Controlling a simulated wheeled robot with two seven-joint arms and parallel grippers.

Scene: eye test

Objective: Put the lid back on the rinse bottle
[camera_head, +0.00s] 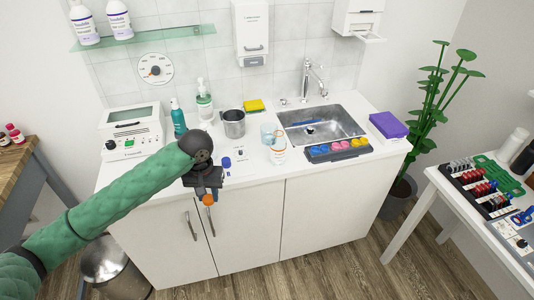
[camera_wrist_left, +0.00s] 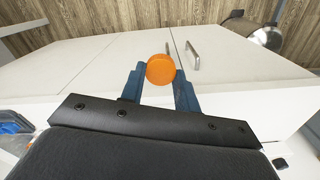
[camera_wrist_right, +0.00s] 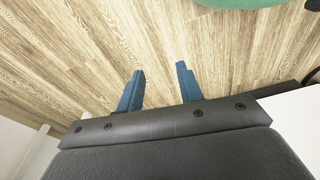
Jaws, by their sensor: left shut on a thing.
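The orange round lid (camera_head: 208,200) is held between the fingertips of my left gripper (camera_head: 207,193), in front of the counter's front edge. The left wrist view also shows the lid (camera_wrist_left: 160,70), with a blue finger on each side of it. A white bottle with orange print (camera_head: 278,152), which looks like the rinse bottle, stands upright on the counter, right of my left gripper and apart from it. Its top is too small to make out clearly. My right gripper (camera_wrist_right: 159,80) is open and empty above wooden floor in the right wrist view.
A glass (camera_head: 268,134) stands close behind the bottle. A tray of coloured items (camera_head: 338,151) lies to its right, before the sink (camera_head: 320,124). A metal mug (camera_head: 234,124), a teal bottle (camera_head: 178,118) and a pump bottle (camera_head: 204,105) stand farther back on the counter.

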